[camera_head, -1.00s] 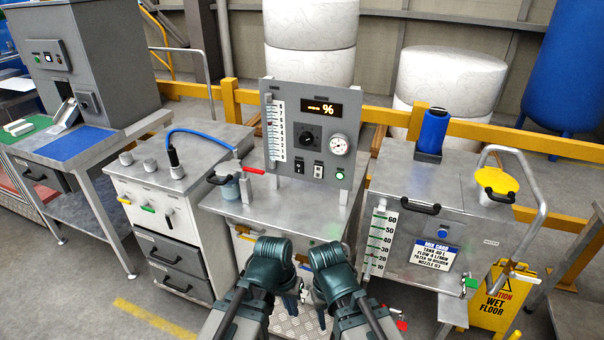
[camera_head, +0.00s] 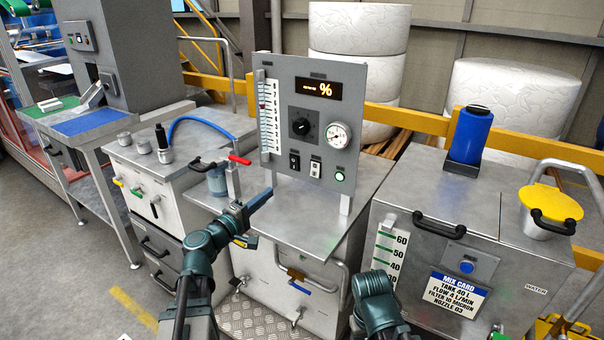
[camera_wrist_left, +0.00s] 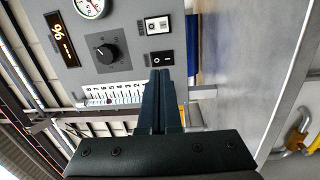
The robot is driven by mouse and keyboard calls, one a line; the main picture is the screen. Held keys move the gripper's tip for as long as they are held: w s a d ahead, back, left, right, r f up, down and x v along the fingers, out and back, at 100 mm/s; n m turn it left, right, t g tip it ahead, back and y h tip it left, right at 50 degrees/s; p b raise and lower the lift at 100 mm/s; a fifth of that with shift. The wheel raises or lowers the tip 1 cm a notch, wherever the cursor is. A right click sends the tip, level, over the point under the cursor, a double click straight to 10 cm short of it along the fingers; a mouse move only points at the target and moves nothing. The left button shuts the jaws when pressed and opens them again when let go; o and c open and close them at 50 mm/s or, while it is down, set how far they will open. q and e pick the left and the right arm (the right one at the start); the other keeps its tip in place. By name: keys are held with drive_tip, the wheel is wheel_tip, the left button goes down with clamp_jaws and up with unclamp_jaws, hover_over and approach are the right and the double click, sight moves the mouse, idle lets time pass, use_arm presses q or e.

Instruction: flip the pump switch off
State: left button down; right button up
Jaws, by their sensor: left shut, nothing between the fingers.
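A grey upright control panel (camera_head: 325,70) stands on a metal bench. Near its lower edge are a black rocker switch (camera_head: 294,160) and a pale-plated switch (camera_head: 315,168) side by side. In the left wrist view the black-plated switch (camera_wrist_left: 161,58) and the white-plated one (camera_wrist_left: 158,24) lie beyond the fingertips. My left gripper (camera_head: 260,200) is shut and empty, in front of and below the panel's left side, apart from both switches. It also shows in the left wrist view (camera_wrist_left: 160,75). My right gripper is out of view.
The panel also carries a dial knob (camera_head: 301,127), a round gauge (camera_head: 338,136), a lit green button (camera_head: 340,176) and a vertical scale (camera_head: 269,115). A red-handled valve (camera_head: 239,160) and a pot (camera_head: 217,180) stand left of my gripper. The benchtop before the panel is clear.

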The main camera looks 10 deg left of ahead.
sight(294, 160)
use_arm(q)
drive_tip(key=shift+w+a+r+n+t+y, duration=0.15)
drive_tip(key=shift+a+n+t+y, duration=0.15)
drive_tip(key=shift+a, duration=0.2)
drive_tip(key=shift+w+a+r+n+t+y, duration=0.1)
drive_tip(key=shift+w+a+n+t+y, duration=0.15)
drive_tip(key=shift+a, duration=0.2)
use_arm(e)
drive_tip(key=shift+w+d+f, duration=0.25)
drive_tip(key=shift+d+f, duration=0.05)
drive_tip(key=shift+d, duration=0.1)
use_arm(q)
drive_tip(key=shift+s, duration=0.1)
drive_tip(key=p+x, duration=0.1)
drive_tip(key=x, duration=1.3)
drive_tip(key=shift+d+f, duration=0.1)
drive_tip(key=shift+d, duration=0.05)
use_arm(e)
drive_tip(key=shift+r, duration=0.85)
